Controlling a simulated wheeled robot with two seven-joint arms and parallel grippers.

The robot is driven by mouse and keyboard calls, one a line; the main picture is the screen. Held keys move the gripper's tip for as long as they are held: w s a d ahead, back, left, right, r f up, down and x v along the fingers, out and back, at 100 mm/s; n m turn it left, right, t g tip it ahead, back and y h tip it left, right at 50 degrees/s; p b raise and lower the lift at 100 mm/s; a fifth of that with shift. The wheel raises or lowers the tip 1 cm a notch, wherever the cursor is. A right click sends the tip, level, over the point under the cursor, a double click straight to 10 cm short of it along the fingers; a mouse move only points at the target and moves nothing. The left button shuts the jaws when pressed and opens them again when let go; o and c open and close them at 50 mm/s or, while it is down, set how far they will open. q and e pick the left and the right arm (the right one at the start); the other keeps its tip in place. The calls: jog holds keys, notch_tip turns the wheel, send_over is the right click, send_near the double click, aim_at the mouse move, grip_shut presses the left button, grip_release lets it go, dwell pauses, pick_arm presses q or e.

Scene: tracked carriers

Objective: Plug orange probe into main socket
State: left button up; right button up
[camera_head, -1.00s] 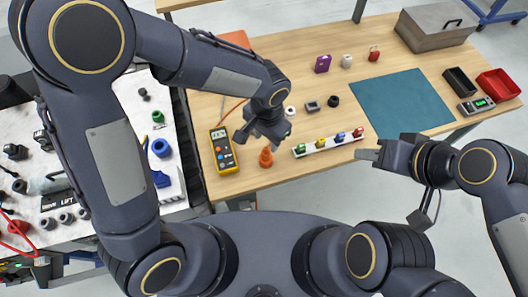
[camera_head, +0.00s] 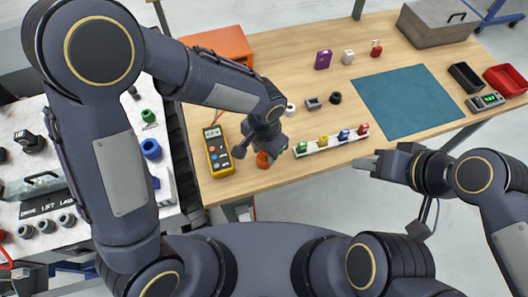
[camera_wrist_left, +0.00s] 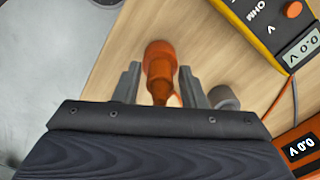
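The orange probe (camera_head: 262,160) stands on the wooden table near its front edge, partly hidden by my left gripper (camera_head: 260,152) in the head view. In the left wrist view, the probe (camera_wrist_left: 160,68) lies between the two spread fingers of my left gripper (camera_wrist_left: 158,78), with gaps showing on both sides. My right gripper (camera_head: 366,163) is off the table's front edge, away from the probe; its finger gap is too small to judge. I cannot tell which thing is the main socket.
A yellow multimeter (camera_head: 218,152) lies left of the probe; an orange box (camera_head: 222,42) is behind. A white strip with several coloured pieces (camera_head: 330,144) is to the right. A teal mat (camera_head: 408,103) is farther right, with red (camera_head: 508,80) and black bins beyond.

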pick_arm(q)
grip_shut()
jog(key=shift+r, duration=0.15)
jog(key=shift+r+p, duration=1.05)
jog(key=shift+r, duration=0.2)
jog(key=shift+r, duration=0.15)
jog(key=shift+r+p, duration=1.2)
jog(key=shift+r, duration=0.45)
